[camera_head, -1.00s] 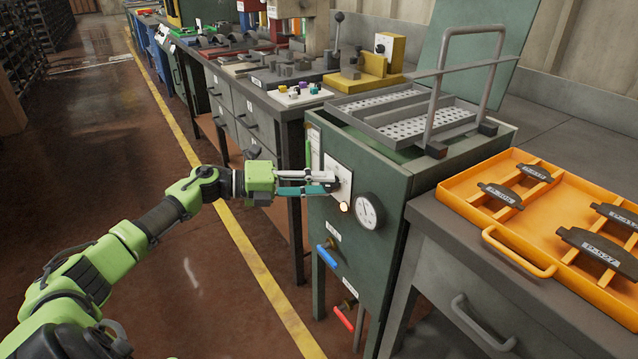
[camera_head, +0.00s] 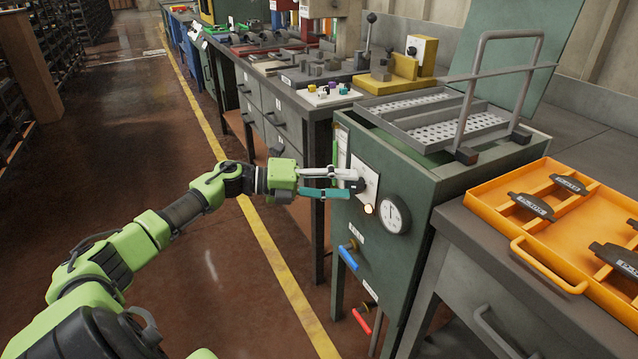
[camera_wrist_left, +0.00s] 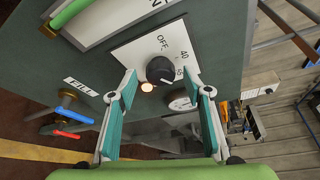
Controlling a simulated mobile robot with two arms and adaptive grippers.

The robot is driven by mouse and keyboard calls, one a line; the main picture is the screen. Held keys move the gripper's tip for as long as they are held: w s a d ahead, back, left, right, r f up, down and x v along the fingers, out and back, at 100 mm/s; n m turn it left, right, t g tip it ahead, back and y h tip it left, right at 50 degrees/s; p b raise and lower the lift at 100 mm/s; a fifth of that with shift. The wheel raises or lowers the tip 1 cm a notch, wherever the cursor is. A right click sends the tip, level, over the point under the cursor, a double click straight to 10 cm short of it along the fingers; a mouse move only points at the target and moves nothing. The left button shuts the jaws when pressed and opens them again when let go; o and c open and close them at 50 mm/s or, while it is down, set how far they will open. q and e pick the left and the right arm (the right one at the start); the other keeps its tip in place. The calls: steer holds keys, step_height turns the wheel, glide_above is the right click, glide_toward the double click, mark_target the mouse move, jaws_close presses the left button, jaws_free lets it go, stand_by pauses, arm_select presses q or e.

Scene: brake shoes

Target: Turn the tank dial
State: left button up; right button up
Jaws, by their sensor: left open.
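The tank dial (camera_wrist_left: 160,70) is a black knob on a white plate marked OFF and 40 on the front of the green tank (camera_head: 390,185). In the head view the dial (camera_head: 361,186) is partly covered by the fingers. My left gripper (camera_head: 357,184) is open in front of the plate. In the left wrist view its teal fingers (camera_wrist_left: 162,85) stand on either side of the dial, with gaps showing between fingers and knob. A lit lamp (camera_wrist_left: 147,87) is beside the dial. My right gripper is not in view.
A round gauge (camera_head: 393,214) is right of the dial. A blue-handled valve (camera_head: 348,257) and a red-handled valve (camera_head: 361,321) stick out below. An orange tray (camera_head: 490,205) with brake shoes lies on the bench at right. A workbench runs along the back.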

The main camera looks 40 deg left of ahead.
arm_select(q)
steer(key=v, duration=1.1)
stand_by(0.3)
